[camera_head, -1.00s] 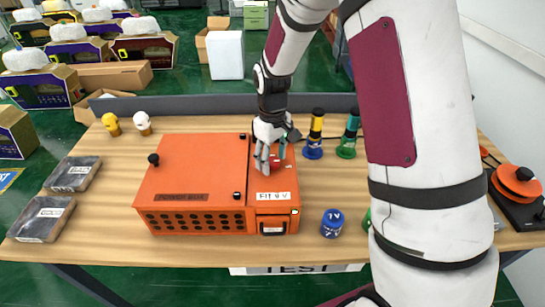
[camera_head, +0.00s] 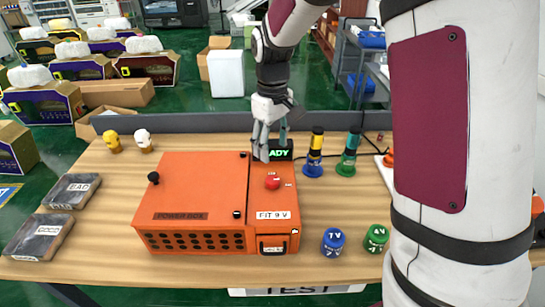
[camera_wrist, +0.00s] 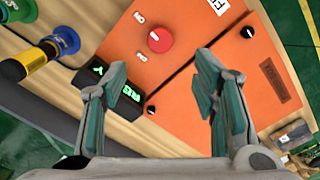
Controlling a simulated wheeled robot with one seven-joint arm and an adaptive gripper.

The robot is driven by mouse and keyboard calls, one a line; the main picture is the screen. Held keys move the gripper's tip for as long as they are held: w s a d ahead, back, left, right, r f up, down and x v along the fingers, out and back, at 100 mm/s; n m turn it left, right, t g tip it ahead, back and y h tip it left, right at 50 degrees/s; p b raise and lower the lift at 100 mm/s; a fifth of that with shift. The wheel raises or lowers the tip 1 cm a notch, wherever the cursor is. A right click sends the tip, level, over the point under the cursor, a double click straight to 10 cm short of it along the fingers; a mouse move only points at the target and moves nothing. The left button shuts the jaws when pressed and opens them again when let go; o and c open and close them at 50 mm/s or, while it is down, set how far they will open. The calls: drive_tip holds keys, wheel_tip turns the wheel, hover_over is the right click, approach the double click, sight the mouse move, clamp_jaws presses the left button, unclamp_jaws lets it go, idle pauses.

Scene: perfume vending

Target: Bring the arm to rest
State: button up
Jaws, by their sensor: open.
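My gripper (camera_head: 268,150) is open and empty in the head view, above the back edge of the orange power box (camera_head: 195,190). In the wrist view its two fingers (camera_wrist: 165,95) are spread apart with nothing between them. The box has a red knob (camera_head: 273,181), which also shows in the wrist view (camera_wrist: 160,39), clear of the fingers. A "FIT 9 V" label sits in front of the knob. A small display (camera_head: 280,152) with green letters stands behind the box, partly hidden by my gripper.
Blue (camera_head: 315,155) and green (camera_head: 350,155) upright tools stand right of the display. A blue cap (camera_head: 333,241) and a green cap (camera_head: 376,237) sit at the front. Two dark blocks (camera_head: 72,191) and (camera_head: 40,237) lie at left.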

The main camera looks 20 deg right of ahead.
drive_tip(key=shift+r, duration=0.45)
drive_tip(key=s+r+m+t, duration=0.2)
drive_tip(key=s+r+t, duration=0.1)
drive_tip(key=s+r, duration=0.85)
drive_tip(key=s+r+m+t, duration=0.2)
drive_tip(key=s+m, duration=0.1)
drive_tip(key=s, duration=1)
drive_tip(key=shift+s+r+t, duration=0.2)
drive_tip(key=shift+r+t, duration=0.1)
